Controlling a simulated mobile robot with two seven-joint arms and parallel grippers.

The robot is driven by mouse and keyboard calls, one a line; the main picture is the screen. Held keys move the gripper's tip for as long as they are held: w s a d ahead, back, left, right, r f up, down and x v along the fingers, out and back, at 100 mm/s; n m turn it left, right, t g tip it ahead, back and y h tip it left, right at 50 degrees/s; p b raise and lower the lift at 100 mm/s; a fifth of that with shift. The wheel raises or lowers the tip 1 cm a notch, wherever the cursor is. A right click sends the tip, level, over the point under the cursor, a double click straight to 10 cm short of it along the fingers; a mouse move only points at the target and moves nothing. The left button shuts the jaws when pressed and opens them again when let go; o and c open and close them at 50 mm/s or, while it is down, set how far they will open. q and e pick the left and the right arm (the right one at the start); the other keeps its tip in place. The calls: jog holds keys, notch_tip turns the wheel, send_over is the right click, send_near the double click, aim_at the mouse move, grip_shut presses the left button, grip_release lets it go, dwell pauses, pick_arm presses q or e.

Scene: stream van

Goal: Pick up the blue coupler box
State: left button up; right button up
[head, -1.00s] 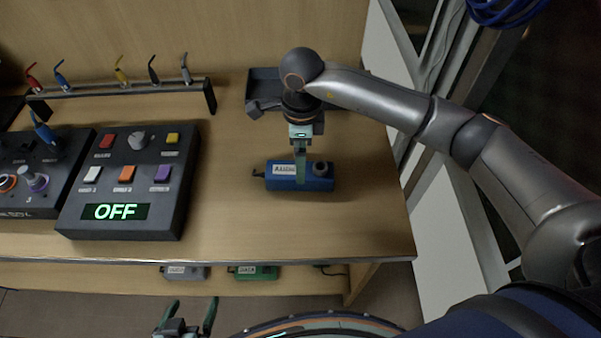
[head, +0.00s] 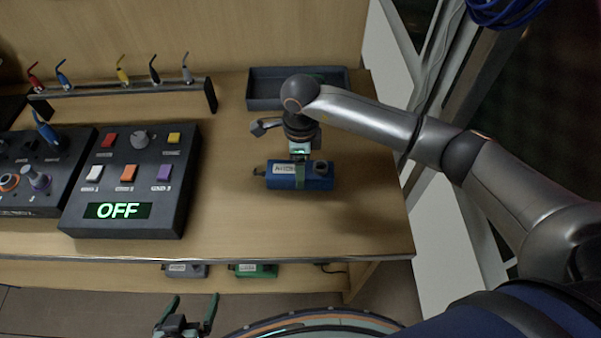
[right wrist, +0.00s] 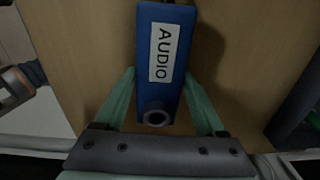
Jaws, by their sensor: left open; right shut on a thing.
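The blue coupler box (head: 318,184) lies lengthwise across the right part of the wooden table, with a white label and a round dark socket on top. In the right wrist view the box (right wrist: 159,88) carries the label "AUDIO". My right gripper (head: 300,176) comes down from above and is shut on the middle of the box; its green fingers (right wrist: 159,100) lie along both sides. I cannot tell whether the box is clear of the tabletop. My left gripper (head: 188,312) is open and empty, low in front of the table.
A dark tray (head: 262,103) stands behind the box. A control panel (head: 130,190) reading "OFF" and another console (head: 40,172) stand at left. A rack (head: 130,88) holds several coloured cables. A grey box (head: 186,270) and a green box (head: 256,270) sit on the lower shelf.

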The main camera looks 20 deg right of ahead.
grip_shut()
jog(key=shift+r, duration=0.15)
